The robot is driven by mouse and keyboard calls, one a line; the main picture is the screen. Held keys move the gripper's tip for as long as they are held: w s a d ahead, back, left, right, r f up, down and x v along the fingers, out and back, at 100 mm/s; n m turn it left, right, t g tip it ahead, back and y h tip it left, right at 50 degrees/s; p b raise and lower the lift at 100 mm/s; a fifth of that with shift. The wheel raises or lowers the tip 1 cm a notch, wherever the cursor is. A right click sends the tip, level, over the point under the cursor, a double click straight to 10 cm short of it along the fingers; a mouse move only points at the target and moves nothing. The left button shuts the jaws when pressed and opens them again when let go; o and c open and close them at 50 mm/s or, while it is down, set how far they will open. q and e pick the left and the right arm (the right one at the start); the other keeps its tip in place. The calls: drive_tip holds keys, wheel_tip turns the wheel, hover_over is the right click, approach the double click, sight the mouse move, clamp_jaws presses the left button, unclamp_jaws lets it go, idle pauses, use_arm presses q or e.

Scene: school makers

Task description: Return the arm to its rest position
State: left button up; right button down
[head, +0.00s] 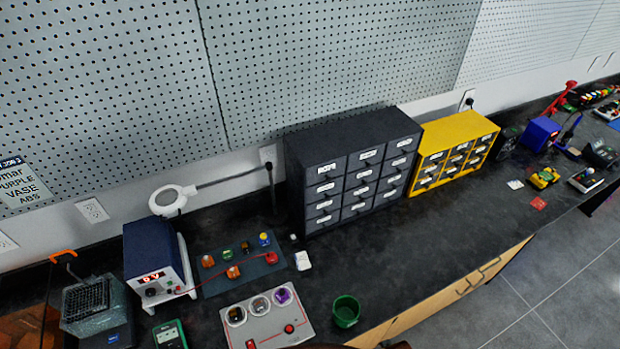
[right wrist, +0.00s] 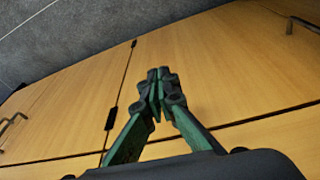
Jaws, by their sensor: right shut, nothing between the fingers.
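My right gripper (right wrist: 160,88) shows in the right wrist view with its dark fingertips together and nothing between them. Its green finger links spread toward the bottom of that view. Behind it are the light wooden cabinet doors (right wrist: 215,65) under the bench; I cannot tell how far off they are. In the head view, neither gripper can be made out. A dark shape at the bottom edge near the green cup is too cut off to tell. My left gripper is in no view.
The black bench top (head: 420,235) carries a dark drawer cabinet (head: 295,165), a yellow one (head: 416,165), a power supply (head: 155,262), a grey tray (head: 262,328) with round wells and a green cup (head: 346,311). Door handles (right wrist: 300,24) stick out. Grey floor (head: 550,290) is clear at right.

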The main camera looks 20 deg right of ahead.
drive_tip(key=s+f+g+b, duration=0.1)
drive_tip(key=s+f, duration=2)
drive_tip(key=f, duration=0.3)
drive_tip(key=shift+s+a+n+g, duration=0.2)
drive_tip(key=shift+n+g, duration=0.1)
drive_tip(key=shift+n, duration=0.1)
